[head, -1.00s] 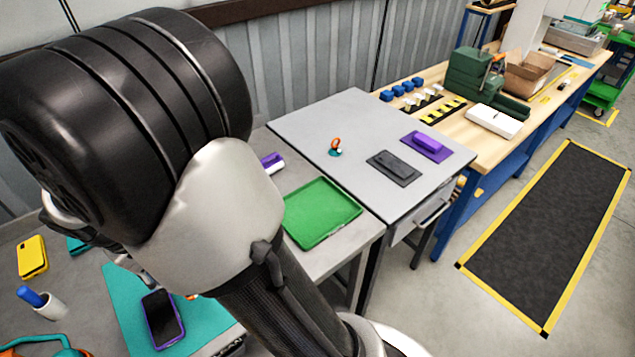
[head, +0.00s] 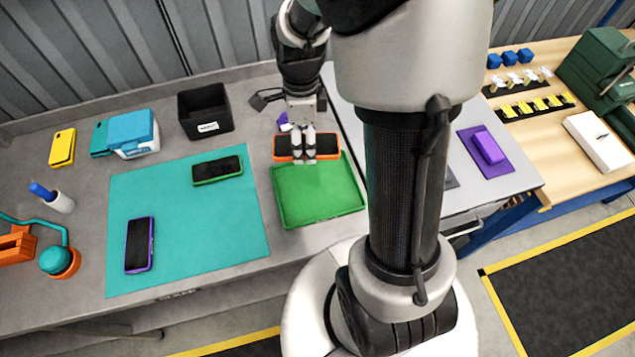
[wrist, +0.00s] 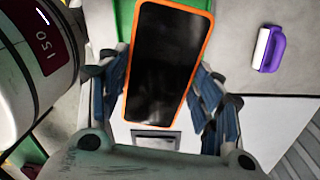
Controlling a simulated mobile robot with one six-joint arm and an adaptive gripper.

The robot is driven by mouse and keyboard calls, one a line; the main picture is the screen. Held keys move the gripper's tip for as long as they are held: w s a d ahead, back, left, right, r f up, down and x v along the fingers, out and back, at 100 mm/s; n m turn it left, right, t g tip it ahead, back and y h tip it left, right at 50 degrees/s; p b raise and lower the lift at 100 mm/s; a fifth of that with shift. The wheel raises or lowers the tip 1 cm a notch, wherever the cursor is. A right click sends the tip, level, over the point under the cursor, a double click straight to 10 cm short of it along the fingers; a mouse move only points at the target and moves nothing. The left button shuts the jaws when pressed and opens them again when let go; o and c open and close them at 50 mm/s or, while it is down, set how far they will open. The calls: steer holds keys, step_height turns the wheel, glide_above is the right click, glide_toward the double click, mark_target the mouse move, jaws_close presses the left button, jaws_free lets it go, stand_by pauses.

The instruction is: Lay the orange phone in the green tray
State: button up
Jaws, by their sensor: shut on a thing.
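The orange phone (head: 287,147) has a black screen and an orange rim. My gripper (head: 309,155) is shut on it, at the far edge of the green tray (head: 281,218). In the wrist view the phone (wrist: 168,62) lies between the two fingers of my gripper (wrist: 168,95), screen towards the camera. A strip of the green tray (wrist: 124,20) shows behind it. The tray is empty where it shows. I cannot tell whether the phone touches the tray rim.
A teal mat (head: 190,245) left of the tray holds a purple-rimmed phone (head: 139,245) and a green-rimmed phone (head: 217,170). A black bin (head: 205,111) stands behind. A purple-and-white object (wrist: 269,49) lies close by. My arm hides part of the grey table at right.

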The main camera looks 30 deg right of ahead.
mark_target(315, 188)
steer(key=m, duration=0.2)
steer(key=shift+s+d+r+m, duration=0.3)
steer(key=shift+d+r, duration=0.05)
steer(key=m, duration=0.2)
steer(key=d+m, duration=0.1)
steer(key=shift+s+d+t+p, duration=0.1)
steer(key=shift+s+t+p, duration=0.2)
steer(key=shift+p, duration=0.1)
steer(key=shift+m, duration=0.3)
step_height(315, 188, down, 20)
steer(key=b, duration=0.5)
steer(key=shift+r, duration=0.1)
steer(key=o, duration=1.3)
